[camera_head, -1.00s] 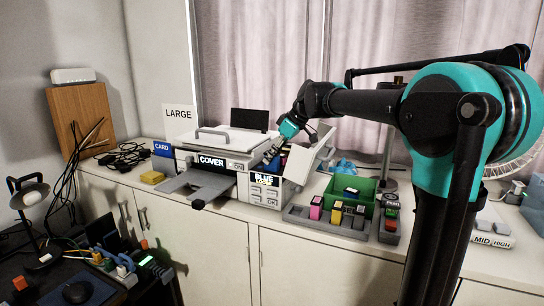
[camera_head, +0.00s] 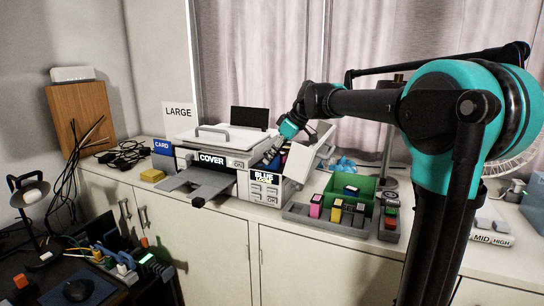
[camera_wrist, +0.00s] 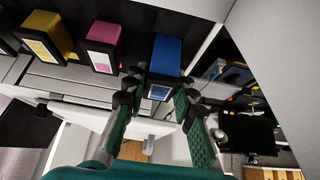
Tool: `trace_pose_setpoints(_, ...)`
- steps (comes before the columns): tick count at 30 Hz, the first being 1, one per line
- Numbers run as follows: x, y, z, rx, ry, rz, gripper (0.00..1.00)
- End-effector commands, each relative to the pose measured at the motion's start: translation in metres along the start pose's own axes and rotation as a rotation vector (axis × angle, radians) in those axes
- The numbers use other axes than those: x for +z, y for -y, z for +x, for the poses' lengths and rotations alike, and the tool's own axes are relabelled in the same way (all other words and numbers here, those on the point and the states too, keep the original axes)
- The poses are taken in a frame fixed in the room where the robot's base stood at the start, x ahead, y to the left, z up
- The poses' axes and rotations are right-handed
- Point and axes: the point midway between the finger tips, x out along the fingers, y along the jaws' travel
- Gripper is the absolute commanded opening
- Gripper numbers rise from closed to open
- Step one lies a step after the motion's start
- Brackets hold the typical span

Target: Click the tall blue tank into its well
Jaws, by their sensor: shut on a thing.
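The printer (camera_head: 245,146) stands on the white counter with its side bay open. My gripper (camera_head: 274,150) reaches into that bay from the right. In the wrist view my gripper (camera_wrist: 158,92) is shut on the tall blue tank (camera_wrist: 165,54). The tank sits in the row beside a magenta tank (camera_wrist: 104,46) and a yellow tank (camera_wrist: 48,36). The blue tank's near end lies between the fingertips. I cannot tell how deep it sits in its well. The printer's display (camera_head: 264,178) carries the word BLUE, with smaller lettering under it.
The raised side door (camera_head: 312,155) stands close to the right of my gripper. A grey rack (camera_head: 325,218) with small colored tanks, a green bin (camera_head: 347,193) and another grey holder (camera_head: 389,222) stand to the right. The paper tray (camera_head: 197,183) juts out in front.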

Motion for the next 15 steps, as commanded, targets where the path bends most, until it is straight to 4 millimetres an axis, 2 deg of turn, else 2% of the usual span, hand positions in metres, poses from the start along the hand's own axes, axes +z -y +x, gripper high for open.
trace_pose_setpoints(8, 0.0008, 0.0, 0.0011, 0.0, 0.0, 0.0, 0.0)
trace_pose_setpoints(9, 0.001, 0.0, 0.0013, 0.0, 0.0, 0.0, 0.26)
trace_pose_setpoints(15, 0.0009, 0.0, 0.0013, 0.0, 0.0, 0.0, 0.5)
